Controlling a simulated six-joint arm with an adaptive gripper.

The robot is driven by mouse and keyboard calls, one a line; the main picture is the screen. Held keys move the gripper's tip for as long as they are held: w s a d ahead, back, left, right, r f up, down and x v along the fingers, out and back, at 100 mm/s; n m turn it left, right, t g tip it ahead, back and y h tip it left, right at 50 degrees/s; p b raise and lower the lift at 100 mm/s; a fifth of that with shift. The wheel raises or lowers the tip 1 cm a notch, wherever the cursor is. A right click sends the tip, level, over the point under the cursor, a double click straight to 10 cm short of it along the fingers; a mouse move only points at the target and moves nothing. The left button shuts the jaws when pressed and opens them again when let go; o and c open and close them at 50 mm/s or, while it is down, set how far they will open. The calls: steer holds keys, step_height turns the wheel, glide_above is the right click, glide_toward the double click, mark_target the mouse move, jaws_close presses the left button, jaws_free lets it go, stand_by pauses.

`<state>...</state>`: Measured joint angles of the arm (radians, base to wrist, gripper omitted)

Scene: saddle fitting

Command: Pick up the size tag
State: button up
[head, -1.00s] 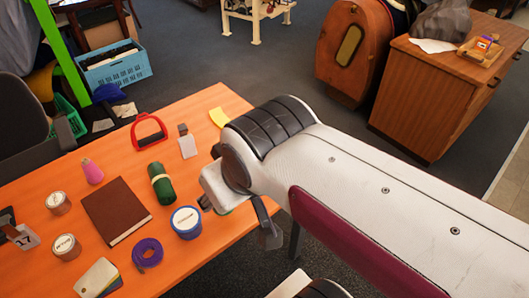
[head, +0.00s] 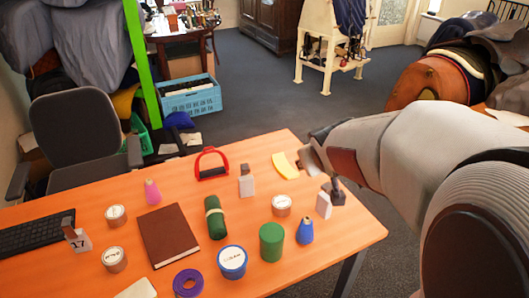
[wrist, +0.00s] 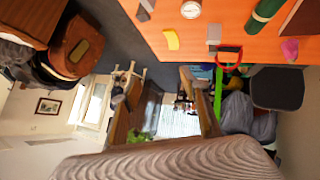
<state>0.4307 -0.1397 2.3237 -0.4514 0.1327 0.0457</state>
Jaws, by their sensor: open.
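A small white tag marked "17" (head: 82,243) with a brown top stands at the left of the orange table in the head view, near the keyboard. It does not show in the wrist view. My gripper (head: 313,160) is at the table's far right edge in the head view, above the surface and well apart from the tag. It is open and holds nothing that I can see. Its fingers are partly hidden by my own arm. Two similar white pieces with dark tops stand at the middle (head: 246,187) and right (head: 324,206), their faces unreadable.
The orange table (head: 345,240) also bears a brown book (head: 168,235), a green roll (head: 215,217), several round tins, a purple coil (head: 187,283), a red stirrup-like piece (head: 211,165) and a keyboard (head: 36,234). An office chair (head: 80,130) stands behind.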

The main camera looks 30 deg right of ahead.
steer(key=w+d+f, duration=0.3)
steer(key=w+d, duration=0.1)
steer(key=d, duration=0.3)
steer(key=n+t, duration=0.1)
steer(key=t, duration=0.1)
glide_above(325, 200)
steer(key=s+d, duration=0.1)
step_height(325, 200, down, 5)
steer(key=d+f+t+y, duration=0.1)
steer(key=d+f, duration=0.4)
steer(key=f, duration=0.1)
steer(key=s+a+f+n+t+y, duration=0.1)
steer(key=s+a+f+t+y, duration=0.2)
steer(key=f, duration=0.6)
steer(key=shift+s+t+y, duration=1.25)
steer(key=shift+t+y, duration=0.45)
steer(key=shift+w+a, duration=0.2)
steer(key=shift+w, duration=1.1)
